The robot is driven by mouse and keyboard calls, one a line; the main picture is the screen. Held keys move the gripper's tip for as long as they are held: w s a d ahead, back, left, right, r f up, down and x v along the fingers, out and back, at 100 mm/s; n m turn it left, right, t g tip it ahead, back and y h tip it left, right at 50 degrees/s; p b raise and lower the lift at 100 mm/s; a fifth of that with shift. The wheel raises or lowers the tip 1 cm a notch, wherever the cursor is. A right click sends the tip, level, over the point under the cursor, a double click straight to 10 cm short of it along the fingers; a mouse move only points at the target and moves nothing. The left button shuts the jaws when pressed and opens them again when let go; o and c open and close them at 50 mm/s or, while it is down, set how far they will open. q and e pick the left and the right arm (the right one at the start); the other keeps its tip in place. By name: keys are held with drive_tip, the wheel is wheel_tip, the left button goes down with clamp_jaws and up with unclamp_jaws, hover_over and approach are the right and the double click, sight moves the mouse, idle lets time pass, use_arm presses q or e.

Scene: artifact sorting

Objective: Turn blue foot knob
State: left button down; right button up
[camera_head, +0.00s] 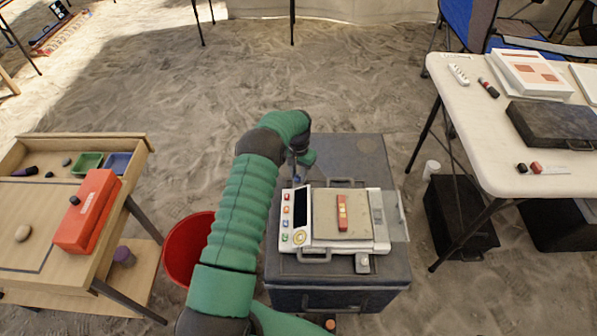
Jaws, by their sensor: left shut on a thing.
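A white scale (325,250) with a screen, coloured buttons and a beige pan (341,222) sits on a dark grey case. My left arm reaches in from below, and its gripper (297,170) points down at the scale's far left corner. A small blue knob (297,181) shows at its fingertips, and the gripper is shut on it. The fingers are small and partly hidden by the wrist, so how they sit around the knob is hard to see. My right gripper is not in view.
A grey case (350,157) supports the scale. A red bucket (187,250) stands left of it. A wooden table (60,215) with an orange-red box (87,212) is at left. A white table (470,130) with a black case (553,124) is at right. Sand is clear beyond.

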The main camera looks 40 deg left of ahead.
sight(299, 175)
use_arm(q)
drive_tip(key=shift+m, duration=0.8)
drive_tip(key=c, duration=1.1)
unclamp_jaws()
drive_tip(key=shift+r, duration=0.1)
wheel_tip(299, 175, up, 17)
drive_tip(key=p, duration=0.4)
drive_tip(key=shift+f+p, duration=0.2)
drive_tip(key=shift+p, duration=0.15)
